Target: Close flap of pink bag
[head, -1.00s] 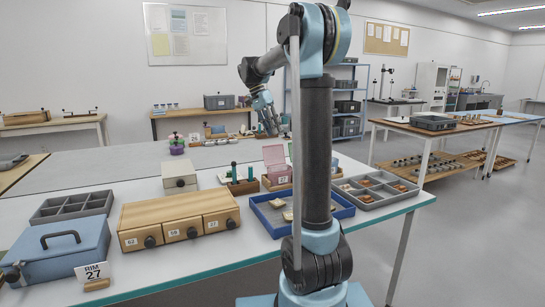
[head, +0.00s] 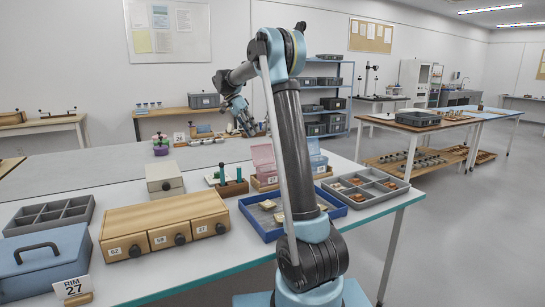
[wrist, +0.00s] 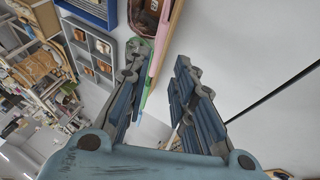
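The pink bag (head: 264,157) stands upright in a low wooden holder at the back of the table, left of my arm's column in the head view. Its upper part looks like a lighter pink flap standing up, though it is too small to be certain. My gripper (head: 243,122) hangs above and beyond the bag, apart from it. A dark pink patch at that view's top may be the bag; I cannot tell.
A light blue bag (head: 317,158) stands right of the pink one. A blue tray (head: 247,213) with sherds and a grey compartment tray (head: 398,188) lie nearby. A wooden drawer box (head: 160,212) and a blue case (head: 40,262) stand at left.

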